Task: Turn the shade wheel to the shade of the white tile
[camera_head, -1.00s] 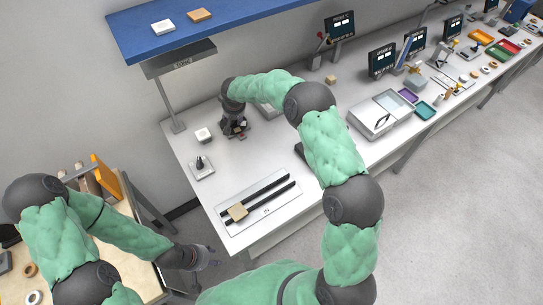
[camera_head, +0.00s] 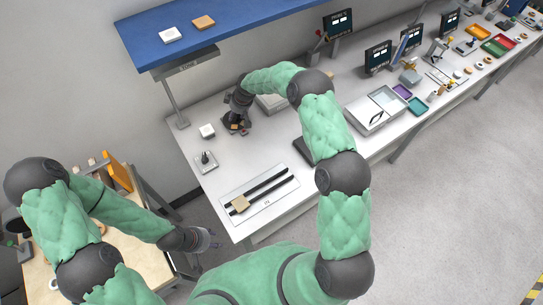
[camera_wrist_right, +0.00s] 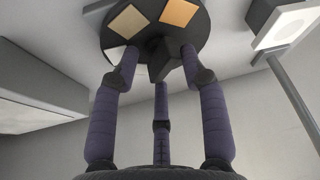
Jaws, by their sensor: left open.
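The shade wheel (camera_wrist_right: 155,32) is a dark disc with square tiles in orange, tan and pale grey-white, at the top of the right wrist view. A black knob (camera_wrist_right: 163,62) stands out from it. My right gripper (camera_wrist_right: 160,58) has its fingers spread on both sides of the knob, with a gap visible on the left. In the head view my right gripper (camera_head: 236,121) covers most of the wheel. My left gripper (camera_head: 207,239) is open and empty, off the bench's near corner.
A lamp post (camera_head: 178,105) rises behind the wheel, under the blue shelf (camera_head: 240,32) with an orange tile (camera_head: 203,22). A small black-knobbed stand (camera_head: 205,161) and a railed plate (camera_head: 260,193) lie nearer. A grey case (camera_head: 376,110) stands to the right.

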